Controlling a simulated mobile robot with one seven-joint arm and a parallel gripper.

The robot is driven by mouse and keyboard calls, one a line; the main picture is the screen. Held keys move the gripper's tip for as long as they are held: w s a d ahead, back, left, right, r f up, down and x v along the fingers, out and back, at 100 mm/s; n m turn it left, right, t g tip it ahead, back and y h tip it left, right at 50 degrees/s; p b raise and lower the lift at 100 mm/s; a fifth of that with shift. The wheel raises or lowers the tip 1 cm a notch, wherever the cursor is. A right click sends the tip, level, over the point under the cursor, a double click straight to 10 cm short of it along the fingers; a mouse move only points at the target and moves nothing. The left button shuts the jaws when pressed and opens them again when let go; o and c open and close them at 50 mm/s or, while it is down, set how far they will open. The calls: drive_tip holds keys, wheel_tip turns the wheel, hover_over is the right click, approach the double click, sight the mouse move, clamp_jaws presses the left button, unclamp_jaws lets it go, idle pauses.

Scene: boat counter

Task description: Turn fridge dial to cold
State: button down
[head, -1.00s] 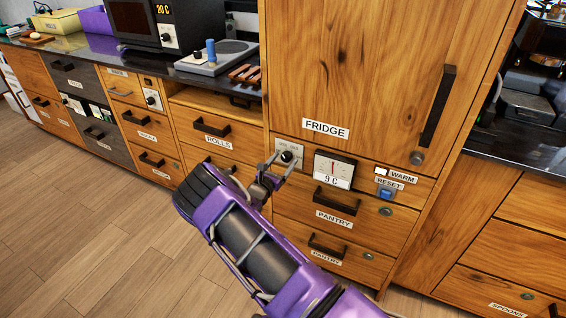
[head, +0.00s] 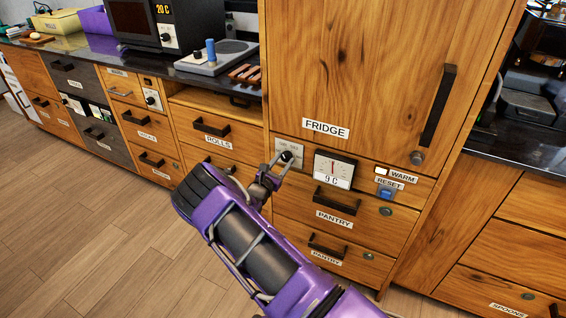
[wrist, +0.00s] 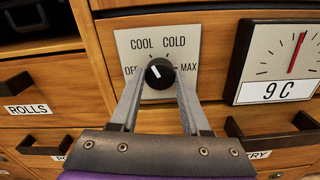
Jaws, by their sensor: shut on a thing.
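The fridge dial is a black round knob (wrist: 160,73) with a white pointer line, on a pale plate (wrist: 130,44) marked OFF, COOL, COLD and MAX. In the wrist view the pointer leans up and slightly left, toward the COOL side. My gripper (wrist: 160,84) has one finger on each side of the knob and is shut on it. In the head view my gripper (head: 281,167) partly covers the plate and knob. The gauge (head: 334,168) right of the dial reads 9 C, its red needle near upright.
The FRIDGE door (head: 370,70) with a long black handle is above the dial. PANTRY drawers (head: 330,208) with black handles lie below. A blue RESET button (head: 386,194) and a WARM light (head: 382,171) are further right. A ROLLS drawer (head: 205,128) is at left.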

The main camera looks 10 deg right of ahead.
drive_tip(key=m+b, duration=0.1)
drive_tip(key=m, duration=0.4)
drive_tip(key=shift+f, duration=0.1)
drive_tip(key=m+b, duration=0.1)
drive_tip(key=m, duration=0.4)
drive_tip(key=shift+m, duration=0.3)
idle(0.3)
drive_tip(key=shift+c, duration=1.9)
unclamp_jaws()
drive_tip(key=shift+s+a, duration=0.1)
drive_tip(key=shift+a, duration=0.05)
drive_tip(key=p+v, duration=0.1)
drive_tip(key=v, duration=1.6)
